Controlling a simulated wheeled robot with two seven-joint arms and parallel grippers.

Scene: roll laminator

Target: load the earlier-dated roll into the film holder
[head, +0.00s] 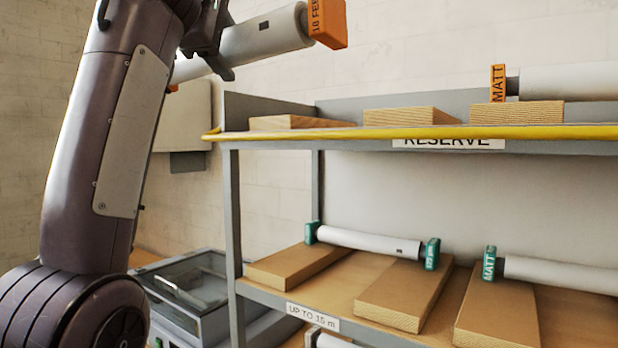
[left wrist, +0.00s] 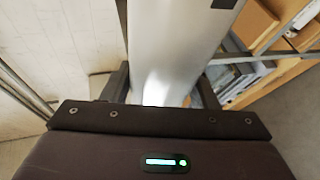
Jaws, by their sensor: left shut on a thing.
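My left gripper (head: 218,50) is shut around a white film roll (head: 266,36) with an orange end cap (head: 327,22). The cap's lettering looks like "18 FEB", partly cut off by the frame's top. The roll is held in the air, tilted slightly, above and left of the shelf. In the left wrist view the roll (left wrist: 178,45) runs between the two fingers. Another white roll (head: 570,82) with an orange "MATT" cap rests on a wooden block on the top shelf. I cannot make out the film holder. My right gripper is not in view.
The top shelf, labelled "RESERVE", has a yellow front rail (head: 380,133) and wooden blocks (head: 412,115). The lower shelf, labelled "UP TO 15 m" (head: 313,317), bears teal-capped rolls (head: 370,243) on wooden blocks. A grey machine with a clear lid (head: 190,287) stands left of the shelves.

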